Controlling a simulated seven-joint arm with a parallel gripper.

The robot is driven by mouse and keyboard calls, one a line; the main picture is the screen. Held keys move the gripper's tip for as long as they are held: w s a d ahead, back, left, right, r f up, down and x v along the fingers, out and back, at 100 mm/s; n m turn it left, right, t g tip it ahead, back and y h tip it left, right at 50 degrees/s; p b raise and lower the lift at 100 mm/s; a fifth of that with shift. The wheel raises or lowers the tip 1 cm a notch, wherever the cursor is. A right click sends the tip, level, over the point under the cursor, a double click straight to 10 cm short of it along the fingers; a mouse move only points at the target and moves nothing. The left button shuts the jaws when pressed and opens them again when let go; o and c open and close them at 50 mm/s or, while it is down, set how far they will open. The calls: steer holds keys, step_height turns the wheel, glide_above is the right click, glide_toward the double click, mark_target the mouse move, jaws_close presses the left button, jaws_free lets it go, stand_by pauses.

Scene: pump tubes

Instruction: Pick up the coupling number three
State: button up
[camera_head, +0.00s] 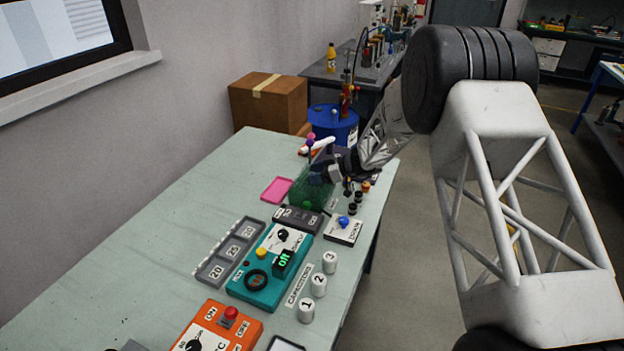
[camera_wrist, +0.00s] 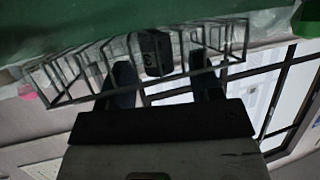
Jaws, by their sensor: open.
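My gripper (camera_head: 322,174) is at the far end of the bench, at a green mesh rack (camera_head: 300,190). In the wrist view its two dark fingers (camera_wrist: 164,62) are apart. A small dark block (camera_wrist: 152,52) with a pale mark, too blurred to read, shows between the fingers, by a wire frame (camera_wrist: 228,40). I cannot tell whether the fingers touch it. Three white cylinders stand on the bench marked 1 (camera_head: 306,311), 2 (camera_head: 318,286) and 3 (camera_head: 330,262), apart from my gripper. I cannot tell which thing is the coupling.
A teal box (camera_head: 255,283) with a knob and green display, an orange box (camera_head: 205,332), a grey tray (camera_head: 222,262) with numbered slots and a pink tray (camera_head: 275,190) are on the bench (camera_head: 130,275). A blue drum (camera_head: 335,122) stands behind. The bench's left side is clear.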

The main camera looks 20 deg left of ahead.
steer(key=shift+c, duration=0.4)
steer(key=c, duration=1)
steer(key=shift+o, duration=0.2)
steer(key=shift+r, duration=0.2)
steer(key=shift+r, duration=1.5)
steer(key=s+d+r, duration=0.1)
steer(key=s+d, duration=0.8)
steer(key=s, duration=0.4)
steer(key=shift+s+r, duration=0.15)
steer(key=shift+r, duration=0.15)
